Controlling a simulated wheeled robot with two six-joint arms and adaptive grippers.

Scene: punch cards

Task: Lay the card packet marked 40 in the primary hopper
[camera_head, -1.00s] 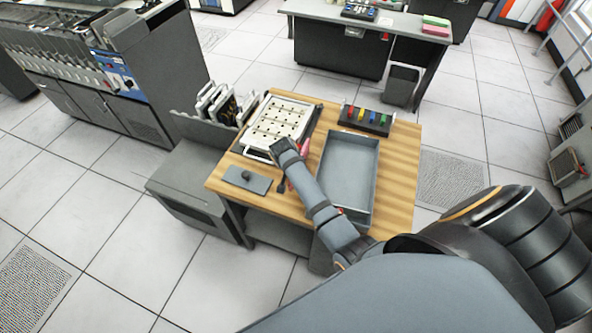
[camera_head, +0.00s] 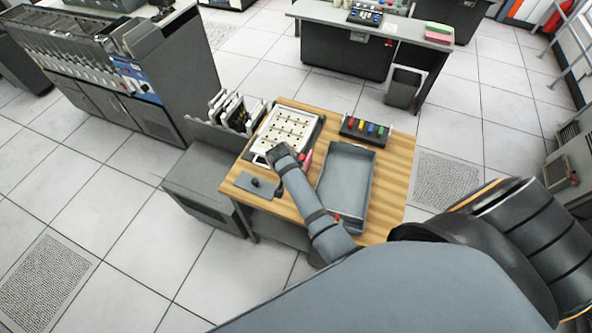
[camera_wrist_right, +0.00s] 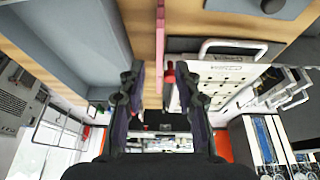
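No mark 40 is readable in either view, so I cannot tell which item is the packet, and I cannot pick out the primary hopper. A narrow pink item (camera_head: 306,160) lies on the wooden table beside my right gripper (camera_head: 280,154). In the right wrist view, a pink strip (camera_wrist_right: 159,45) runs between the two spread fingers of that gripper (camera_wrist_right: 159,72), apart from both. The gripper looks open and empty. My left gripper is not in view.
The wooden table (camera_head: 395,185) carries a grey tray (camera_head: 345,180), a white panel (camera_head: 288,130), a dark flat plate (camera_head: 250,183) and a block with coloured pieces (camera_head: 365,130). Racks (camera_head: 235,110) stand beside it. A grey machine (camera_head: 165,75) is at left.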

